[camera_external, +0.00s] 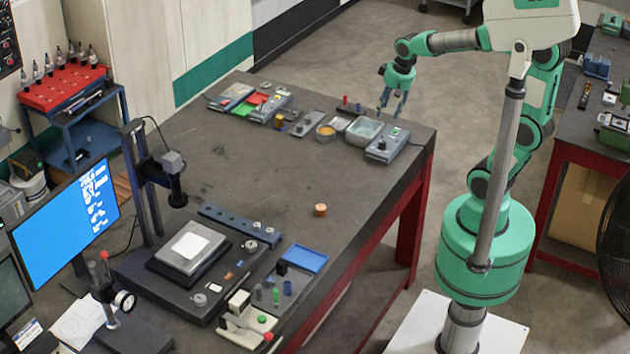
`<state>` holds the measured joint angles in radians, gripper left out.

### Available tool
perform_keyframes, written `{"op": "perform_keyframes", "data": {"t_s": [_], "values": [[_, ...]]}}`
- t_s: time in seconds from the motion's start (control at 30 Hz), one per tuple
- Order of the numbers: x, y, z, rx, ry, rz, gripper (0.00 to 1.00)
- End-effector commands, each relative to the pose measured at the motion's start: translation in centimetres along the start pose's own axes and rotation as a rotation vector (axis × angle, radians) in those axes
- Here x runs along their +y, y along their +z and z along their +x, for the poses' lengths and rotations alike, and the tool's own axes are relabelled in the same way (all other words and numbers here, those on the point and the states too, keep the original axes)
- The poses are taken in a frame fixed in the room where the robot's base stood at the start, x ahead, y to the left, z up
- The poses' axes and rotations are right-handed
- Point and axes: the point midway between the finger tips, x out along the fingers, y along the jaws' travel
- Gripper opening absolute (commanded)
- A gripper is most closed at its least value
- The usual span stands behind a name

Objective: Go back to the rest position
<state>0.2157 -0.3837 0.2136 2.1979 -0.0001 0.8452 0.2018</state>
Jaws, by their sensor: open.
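My gripper (392,103) points down with its dark fingers apart. It hangs above the back right end of the dark workbench (260,185), near a grey tray (365,131) and a grey device (388,145) with a small knob. Nothing shows between the fingers. My arm reaches left from its column to the gripper. The exact height of the gripper over the bench cannot be told from this view.
Small parts and plates line the bench's back edge. A small orange-brown cylinder (320,210) stands alone near the right edge. A press-like stand (150,190), a light plate (188,246) and a blue tray (304,259) are at the front. The bench's middle is clear.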

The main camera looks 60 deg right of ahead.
Motion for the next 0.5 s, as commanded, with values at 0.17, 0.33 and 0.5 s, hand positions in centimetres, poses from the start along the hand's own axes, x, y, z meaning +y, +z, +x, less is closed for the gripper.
{"op": "perform_keyframes", "data": {"t_s": [0.17, 0.33, 0.5], "values": [[-1.7, 4.1, -2.2, 0.060, -0.029, -0.111, 0.44], [-2.7, 8.1, -3.8, 0.115, -0.056, -0.214, 0.44], [-3.2, 11.9, -4.8, 0.165, -0.080, -0.310, 0.44]]}}
